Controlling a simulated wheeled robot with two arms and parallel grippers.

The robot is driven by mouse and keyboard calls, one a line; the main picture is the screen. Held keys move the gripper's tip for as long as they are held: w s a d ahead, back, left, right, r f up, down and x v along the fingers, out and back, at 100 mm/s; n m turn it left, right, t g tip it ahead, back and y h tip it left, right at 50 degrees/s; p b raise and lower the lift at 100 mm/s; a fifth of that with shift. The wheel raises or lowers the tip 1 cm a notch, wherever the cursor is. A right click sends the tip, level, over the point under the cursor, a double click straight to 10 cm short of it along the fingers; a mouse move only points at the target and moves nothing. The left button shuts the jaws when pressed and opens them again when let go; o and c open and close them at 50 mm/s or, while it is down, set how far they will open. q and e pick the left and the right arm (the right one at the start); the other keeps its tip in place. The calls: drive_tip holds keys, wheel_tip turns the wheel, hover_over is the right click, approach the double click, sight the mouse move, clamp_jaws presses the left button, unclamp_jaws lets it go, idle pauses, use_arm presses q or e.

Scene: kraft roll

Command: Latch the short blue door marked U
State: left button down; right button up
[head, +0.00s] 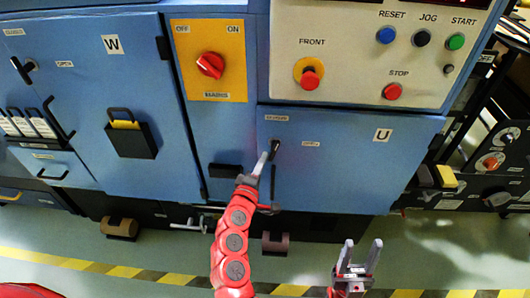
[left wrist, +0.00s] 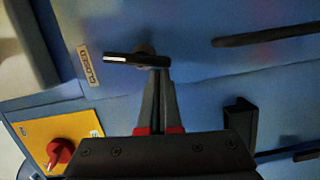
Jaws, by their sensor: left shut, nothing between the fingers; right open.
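The short blue door marked U (head: 350,165) is at the right of the blue machine and looks flush with its front. Its dark latch lever (head: 275,147) is at the door's upper left, below a CLOSED label and left of an OPEN label. In the left wrist view the lever (left wrist: 128,60) lies across the picture, its pale end towards the CLOSED label (left wrist: 88,65). My left gripper (head: 264,158) is shut and empty, its tips at the lever, apparently touching it. My right gripper (head: 362,254) is open and empty, low in front of the machine.
A taller door marked W (head: 100,70) is at the left. A yellow panel with a red knob (head: 210,65) and a pale button panel (head: 360,50) are above. A dark pull bar (left wrist: 265,35) lies near the lever. The floor (head: 420,245) at right is clear.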

use_arm(q)
drive_tip(key=shift+d+f+n+b, duration=0.1)
drive_tip(key=shift+f+n+b, duration=0.15)
drive_tip(key=shift+n+b, duration=0.45)
idle(0.4)
